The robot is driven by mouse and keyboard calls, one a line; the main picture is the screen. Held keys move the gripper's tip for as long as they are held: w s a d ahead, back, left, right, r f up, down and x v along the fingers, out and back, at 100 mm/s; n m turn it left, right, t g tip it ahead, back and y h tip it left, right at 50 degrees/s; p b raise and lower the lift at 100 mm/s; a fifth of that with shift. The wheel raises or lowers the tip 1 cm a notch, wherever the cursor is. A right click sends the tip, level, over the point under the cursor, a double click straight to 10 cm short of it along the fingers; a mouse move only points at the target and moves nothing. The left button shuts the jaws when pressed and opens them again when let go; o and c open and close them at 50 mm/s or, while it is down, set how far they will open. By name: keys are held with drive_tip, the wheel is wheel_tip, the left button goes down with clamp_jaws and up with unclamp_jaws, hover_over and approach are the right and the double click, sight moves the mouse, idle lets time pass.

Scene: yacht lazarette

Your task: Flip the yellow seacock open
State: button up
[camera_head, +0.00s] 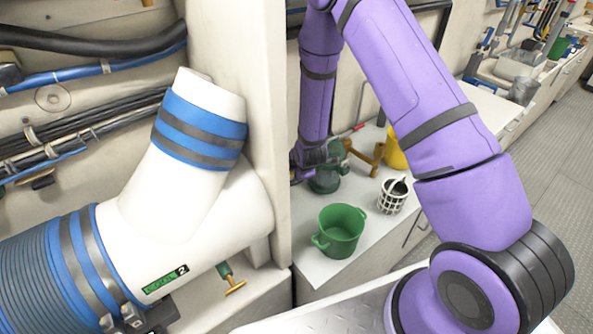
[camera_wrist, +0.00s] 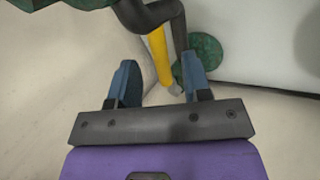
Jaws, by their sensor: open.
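In the wrist view, a yellow lever (camera_wrist: 159,52) with a grey tip comes down between the two blue fingers of my gripper (camera_wrist: 160,78). The fingers stand apart, one on each side of the lever; I cannot tell whether either touches it. The lever's upper end runs up beside a dark, bent part (camera_wrist: 150,12) at the top of the view. A green round flange (camera_wrist: 205,53) lies behind the right finger. In the head view, my gripper (camera_head: 298,172) is small and partly hidden beside a dark green fitting (camera_head: 325,181) on the counter. The yellow lever is not clear there.
On the white counter stand a green bucket (camera_head: 341,236), a white basket (camera_head: 393,196), a brass-coloured bent part (camera_head: 367,157) and a yellow container (camera_head: 394,152). A white pipe (camera_head: 190,200) and a wall panel (camera_head: 240,110) fill the left. A walkway (camera_head: 545,150) lies at right.

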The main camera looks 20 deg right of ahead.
drive_tip(key=shift+x, duration=0.85)
clamp_jaws()
